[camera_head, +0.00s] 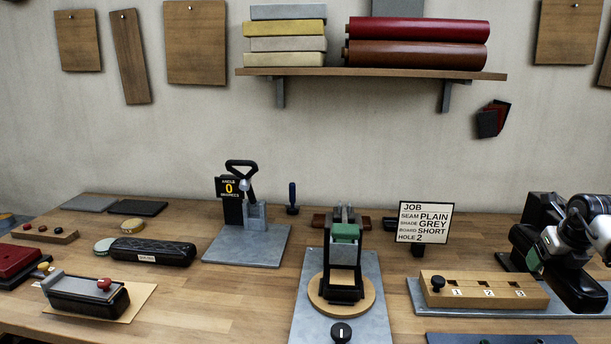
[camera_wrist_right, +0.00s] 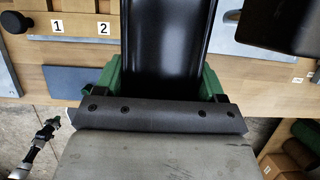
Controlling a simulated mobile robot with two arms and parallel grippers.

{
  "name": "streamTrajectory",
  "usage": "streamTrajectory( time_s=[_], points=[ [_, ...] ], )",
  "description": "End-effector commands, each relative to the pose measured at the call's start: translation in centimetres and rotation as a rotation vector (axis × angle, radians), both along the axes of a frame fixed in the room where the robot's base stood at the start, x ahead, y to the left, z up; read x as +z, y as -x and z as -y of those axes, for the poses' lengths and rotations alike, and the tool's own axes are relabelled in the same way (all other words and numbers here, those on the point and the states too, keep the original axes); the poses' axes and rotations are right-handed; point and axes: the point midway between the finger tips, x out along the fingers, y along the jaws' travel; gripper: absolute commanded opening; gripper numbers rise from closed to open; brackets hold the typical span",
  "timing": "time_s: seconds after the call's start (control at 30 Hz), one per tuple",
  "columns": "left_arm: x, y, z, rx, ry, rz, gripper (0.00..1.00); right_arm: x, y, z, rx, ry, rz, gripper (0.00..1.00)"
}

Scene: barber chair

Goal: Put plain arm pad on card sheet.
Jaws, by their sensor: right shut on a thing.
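My right gripper (camera_head: 540,258) is at the far right of the head view, beside the numbered wooden block. Its green fingers (camera_wrist_right: 160,92) are shut on a long black smooth thing, which looks like the plain arm pad (camera_wrist_right: 168,45). The pad (camera_head: 580,289) hangs over the bench's right side. The tan card sheet (camera_head: 141,298) lies at the front left of the bench. A black pad with a grey plate and a red knob stands on it and covers most of it.
A labelled black pad (camera_head: 153,251) lies behind the card sheet. The numbered block (camera_head: 484,290) is at right.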

Motion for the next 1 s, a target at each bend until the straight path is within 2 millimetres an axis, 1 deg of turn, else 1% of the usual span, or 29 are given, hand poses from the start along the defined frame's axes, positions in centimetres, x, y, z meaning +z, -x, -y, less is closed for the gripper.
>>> streamTrajectory(
  time_s=[0.03, 0.23, 0.3, 0.47, 0.57, 0.67, 0.77, 0.8, 0.87, 0.9, 0.97, 1.0],
  points=[
    [1.0, 0.0, 0.0, 0.0, 0.0, -0.001, 0.0, 1.1, 0.0, 0.0, 0.0, 0.0, 0.003, 0.27],
    [2.6, 0.3, 0.0, 0.0, 0.0, -0.005, 0.0, 2.8, 0.0, 0.0, 0.0, 0.0, 0.003, 0.27],
    [2.1, 0.4, 0.0, 0.0, 0.0, -0.005, 0.0, 1.9, 0.0, -1.2, 0.078, 0.0, 0.001, 0.27],
    [2.0, 0.4, 0.0, 0.0, 0.0, -0.006, 0.0, 1.3, 0.1, -4.0, 0.273, 0.0, 0.002, 0.27],
    [2.0, 0.4, 0.0, 0.0, 0.0, -0.006, 0.0, 0.7, 0.3, -6.4, 0.435, -0.001, 0.0, 0.27],
    [2.0, 0.4, 0.0, 0.0, 0.0, -0.006, 0.0, -0.2, 0.9, -9.3, 0.64, -0.001, 0.0, 0.27],
    [2.0, 0.5, 0.0, 0.0, -0.001, -0.007, 0.0, -1.3, 2.0, -12.9, 0.895, -0.003, 0.0, 0.27],
    [2.0, 0.5, 0.0, 0.0, -0.001, -0.007, 0.0, -1.8, 2.6, -14.5, 1.011, -0.005, 0.0, 0.27],
    [2.0, 0.5, 0.0, 0.0, -0.001, -0.007, 0.0, -2.6, 3.7, -16.9, 1.198, -0.006, -0.001, 0.27],
    [2.0, 0.5, 0.0, 0.0, -0.001, -0.007, 0.0, -3.2, 4.6, -18.5, 1.327, -0.005, 0.001, 0.27],
    [2.0, 0.5, 0.0, 0.0, -0.001, -0.007, 0.0, -4.0, 6.1, -20.9, 1.524, -0.006, 0.001, 0.27],
    [2.0, 0.5, 0.0, 0.0, -0.001, -0.008, 0.0, -4.7, 7.3, -22.4, 1.658, -0.007, 0.0, 0.27]
  ],
)
